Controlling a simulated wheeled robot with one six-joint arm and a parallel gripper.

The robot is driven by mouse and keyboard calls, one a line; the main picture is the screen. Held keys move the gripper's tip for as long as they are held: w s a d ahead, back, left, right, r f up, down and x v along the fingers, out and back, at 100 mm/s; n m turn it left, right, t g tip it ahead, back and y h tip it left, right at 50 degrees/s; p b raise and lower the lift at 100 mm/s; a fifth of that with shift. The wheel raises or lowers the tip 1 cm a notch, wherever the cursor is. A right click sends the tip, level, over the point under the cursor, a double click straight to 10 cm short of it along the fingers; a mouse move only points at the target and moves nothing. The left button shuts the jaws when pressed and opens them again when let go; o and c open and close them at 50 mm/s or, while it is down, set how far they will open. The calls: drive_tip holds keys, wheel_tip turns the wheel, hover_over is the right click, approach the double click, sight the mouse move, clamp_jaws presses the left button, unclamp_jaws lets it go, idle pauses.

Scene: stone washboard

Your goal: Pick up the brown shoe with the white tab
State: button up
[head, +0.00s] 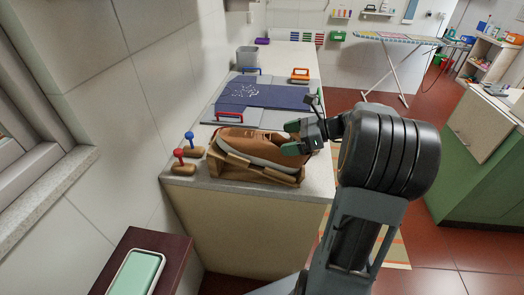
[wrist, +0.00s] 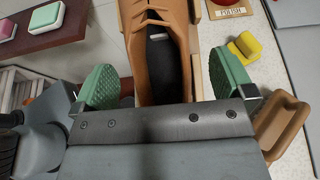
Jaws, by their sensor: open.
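The brown shoe (head: 243,142), with laces and a pale sole, rests in a wooden cradle (head: 262,174) on the near end of the stone counter. My gripper (head: 291,137) is open at the shoe's right end, its green pads close around that end. In the wrist view the shoe (wrist: 180,30) extends up from between the pads of my gripper (wrist: 166,80), with its dark opening nearest. A small white tab (wrist: 157,37) shows on the shoe's tongue. Whether the pads touch the shoe is not clear. The shoe's heel is hidden behind the gripper body in the wrist view.
Red-knobbed (head: 183,165) and blue-knobbed (head: 193,146) brushes stand left of the cradle. A red handle (head: 228,117) and dark cloth (head: 249,92) lie behind it. A yellow item (wrist: 244,47) and brown tray (wrist: 283,125) are close to the gripper's right side.

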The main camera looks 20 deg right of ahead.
sight(274, 142)
drive_tip(key=shift+x, duration=2.6)
drive_tip(key=shift+s, duration=0.1)
drive_tip(key=shift+c, duration=0.2)
drive_tip(key=c, duration=0.9)
